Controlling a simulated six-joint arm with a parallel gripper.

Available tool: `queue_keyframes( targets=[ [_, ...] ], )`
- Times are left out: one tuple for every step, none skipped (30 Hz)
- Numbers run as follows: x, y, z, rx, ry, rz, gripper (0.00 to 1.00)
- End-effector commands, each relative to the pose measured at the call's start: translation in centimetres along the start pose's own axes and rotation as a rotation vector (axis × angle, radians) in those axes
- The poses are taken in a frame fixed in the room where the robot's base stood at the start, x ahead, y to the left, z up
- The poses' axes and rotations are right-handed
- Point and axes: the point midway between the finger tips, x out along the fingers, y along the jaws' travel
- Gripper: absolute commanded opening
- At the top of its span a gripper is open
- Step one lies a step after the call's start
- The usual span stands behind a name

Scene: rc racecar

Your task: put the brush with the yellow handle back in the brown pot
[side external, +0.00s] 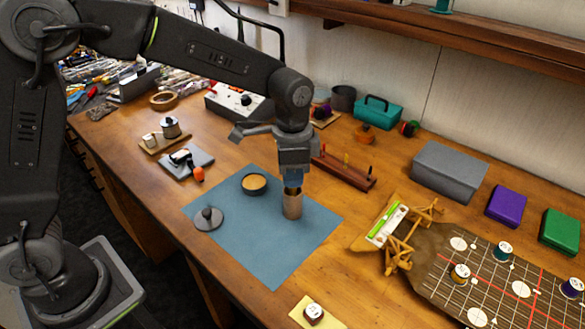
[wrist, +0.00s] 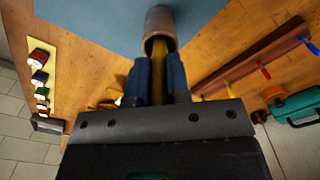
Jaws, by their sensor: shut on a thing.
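The brown pot (side external: 292,205) stands upright on the blue mat (side external: 268,262). My gripper (side external: 293,180) points straight down just above the pot's mouth. In the wrist view my gripper (wrist: 159,75) is shut on the brush with the yellow handle (wrist: 159,68). The yellow handle runs from between the blue fingers toward the mouth of the pot (wrist: 159,25). Its far end looks to be at or inside the opening, but I cannot tell how deep. The brush is mostly hidden in the side view.
On the mat are a shallow dark dish (side external: 254,184) and a grey disc with a knob (side external: 208,218), left of the pot. A wooden rack (side external: 343,170) with coloured handles stands behind to the right. A wooden stand (side external: 400,232) is further right.

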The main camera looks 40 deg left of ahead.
Motion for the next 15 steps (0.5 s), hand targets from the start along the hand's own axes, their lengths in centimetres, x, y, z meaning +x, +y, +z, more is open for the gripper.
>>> queue_keyframes(
  targets=[
    [0.16,0.01,0.01,0.0,-0.001,0.0,0.0],
    [0.22,0.01,0.01,0.0,-0.001,0.0,0.0],
    [0.28,0.01,0.02,0.0,-0.001,0.0,0.0],
    [0.32,0.01,0.02,0.0,-0.001,0.0,0.0],
    [0.34,0.01,0.02,0.0,-0.001,0.0,0.0],
    [0.36,0.01,0.02,0.0,-0.001,0.0,0.0],
    [0.36,0.01,0.02,0.0,-0.001,0.0,0.0],
    [0.37,0.01,0.02,0.0,-0.001,0.0,0.0],
    [0.36,0.01,0.02,0.0,-0.001,0.0,0.0],
    [0.36,0.01,0.02,0.0,-0.001,0.0,0.0],
    [0.36,0.01,0.02,0.0,-0.001,0.0,0.0],
    [0.36,0.01,0.02,0.0,-0.001,0.0,0.0],
    [0.35,0.01,0.02,0.0,-0.001,0.0,0.18],
    [0.35,0.01,0.02,0.0,-0.001,0.0,0.21],
    [0.35,0.01,0.02,0.0,-0.001,0.0,0.25]
  ],
)
